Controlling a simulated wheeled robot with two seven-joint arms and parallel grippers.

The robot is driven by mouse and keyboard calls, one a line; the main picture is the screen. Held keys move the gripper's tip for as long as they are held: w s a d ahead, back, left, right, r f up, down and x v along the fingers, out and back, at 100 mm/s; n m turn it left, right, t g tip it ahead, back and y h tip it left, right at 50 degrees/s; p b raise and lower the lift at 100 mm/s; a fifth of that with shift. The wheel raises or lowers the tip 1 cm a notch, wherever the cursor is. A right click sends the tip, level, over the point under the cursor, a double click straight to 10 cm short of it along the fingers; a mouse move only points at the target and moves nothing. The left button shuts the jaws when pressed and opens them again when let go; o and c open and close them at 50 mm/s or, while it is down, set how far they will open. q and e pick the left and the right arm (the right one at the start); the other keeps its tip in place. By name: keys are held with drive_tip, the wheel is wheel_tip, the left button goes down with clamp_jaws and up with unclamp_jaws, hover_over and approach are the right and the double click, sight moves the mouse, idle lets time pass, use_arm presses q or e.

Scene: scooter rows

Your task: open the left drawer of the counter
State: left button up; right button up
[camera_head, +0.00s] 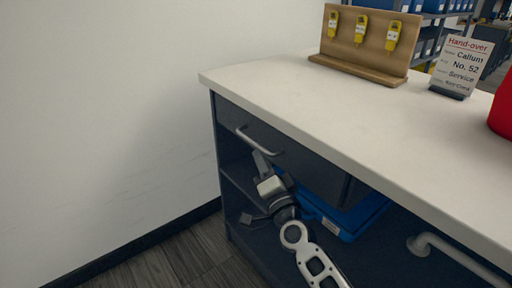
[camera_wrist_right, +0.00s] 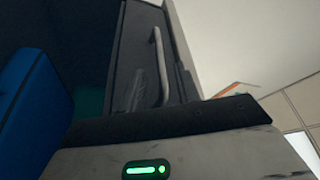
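The left drawer (camera_head: 290,158) of the counter is a dark front under the white top, with a grey bar handle (camera_head: 258,141). It looks closed, roughly flush with the counter. My right gripper (camera_head: 254,190) is below the handle, in front of the open shelf space. Its two fingers look spread apart, with nothing between them, and it does not hold the handle. In the right wrist view the drawer front (camera_wrist_right: 135,65) and its handle (camera_wrist_right: 159,66) show beyond the gripper body; the fingertips are not clear there. My left gripper is not in view.
Blue bins (camera_head: 345,218) sit on the shelf below the drawer. On the white countertop (camera_head: 300,100) are a wooden board (camera_head: 350,60) with yellow tags, a hand-over sign (camera_head: 458,65) and a red object (camera_head: 503,110). A wall stands left.

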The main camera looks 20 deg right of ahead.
sight(256, 145)
drive_tip(key=x, duration=0.5)
drive_tip(key=shift+w, duration=0.35)
clamp_jaws()
